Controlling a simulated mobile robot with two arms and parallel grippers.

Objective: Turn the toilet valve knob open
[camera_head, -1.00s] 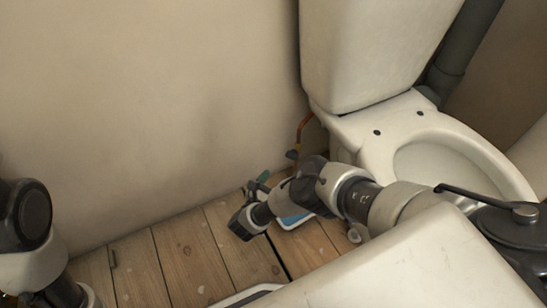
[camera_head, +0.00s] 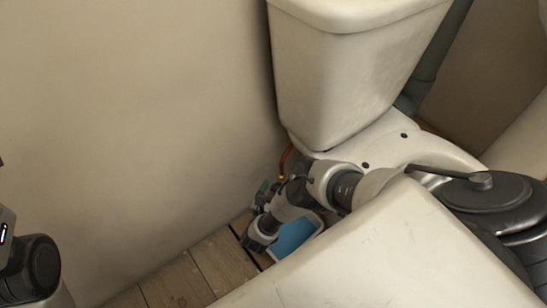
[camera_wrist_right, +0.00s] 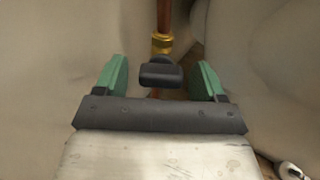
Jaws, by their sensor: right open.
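The toilet valve knob (camera_wrist_right: 160,74) is a small black handle below a brass fitting (camera_wrist_right: 162,43) on a copper pipe (camera_wrist_right: 164,14). In the right wrist view it sits between the two green fingertips of my right gripper (camera_wrist_right: 160,80), with a gap on each side. The gripper is open and not touching the knob's sides. In the head view my right gripper (camera_head: 262,195) is low beside the wall, under the toilet tank (camera_head: 335,75). The orange-brown pipe (camera_head: 285,160) shows there, but the knob cannot be made out clearly. My left gripper is not in view.
The wall (camera_head: 130,130) is close on the left. A metal tool (camera_wrist_right: 292,170) shows at the lower right of the wrist view.

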